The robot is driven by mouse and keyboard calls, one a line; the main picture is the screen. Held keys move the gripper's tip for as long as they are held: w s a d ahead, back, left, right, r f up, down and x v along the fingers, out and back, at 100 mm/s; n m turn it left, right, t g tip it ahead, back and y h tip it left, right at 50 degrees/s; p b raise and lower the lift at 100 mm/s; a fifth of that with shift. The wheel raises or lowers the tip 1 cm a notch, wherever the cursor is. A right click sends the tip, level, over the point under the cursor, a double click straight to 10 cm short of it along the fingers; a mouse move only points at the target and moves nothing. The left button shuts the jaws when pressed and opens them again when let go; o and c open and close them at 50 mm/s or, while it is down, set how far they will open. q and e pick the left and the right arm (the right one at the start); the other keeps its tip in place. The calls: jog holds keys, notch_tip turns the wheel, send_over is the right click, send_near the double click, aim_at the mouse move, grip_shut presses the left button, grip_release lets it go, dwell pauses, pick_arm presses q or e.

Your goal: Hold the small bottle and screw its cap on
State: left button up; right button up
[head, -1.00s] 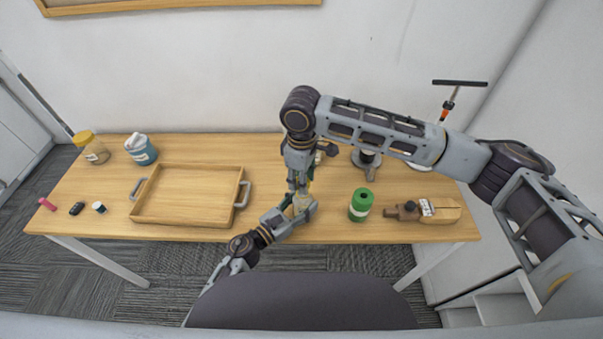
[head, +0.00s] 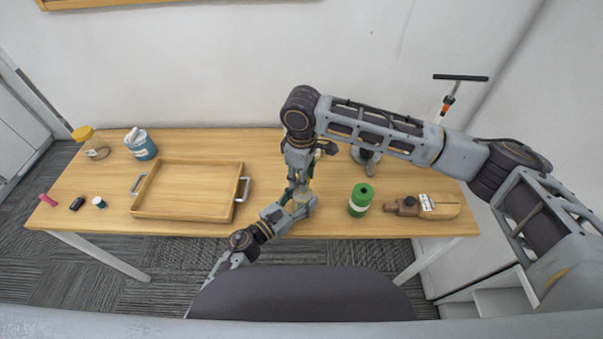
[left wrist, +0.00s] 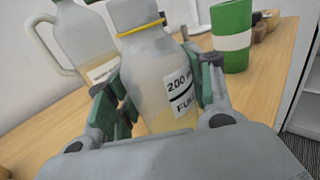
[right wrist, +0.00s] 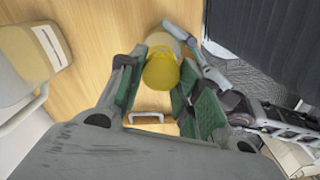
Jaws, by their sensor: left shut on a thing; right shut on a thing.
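The small bottle is clear, with pale yellow liquid and a white "200" label; its body (left wrist: 160,85) shows in the left wrist view. A thin yellow band rings it near its shoulder. My left gripper (head: 290,209) is shut around the bottle's body, which stands between its green pads. The yellow cap (right wrist: 160,70) is between the green finger pads of my right gripper (right wrist: 160,85), over the bottle's top. My right gripper reaches down from above in the head view. The bottle is mostly hidden there, and I cannot tell how far the cap is threaded.
A large handled jug (left wrist: 85,45) stands close behind the bottle. A green can (head: 361,198) and a lying wooden item (head: 440,207) are to the right.

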jog(key=shift+f, duration=0.35)
jog(key=shift+f, duration=0.55)
dwell(0.9)
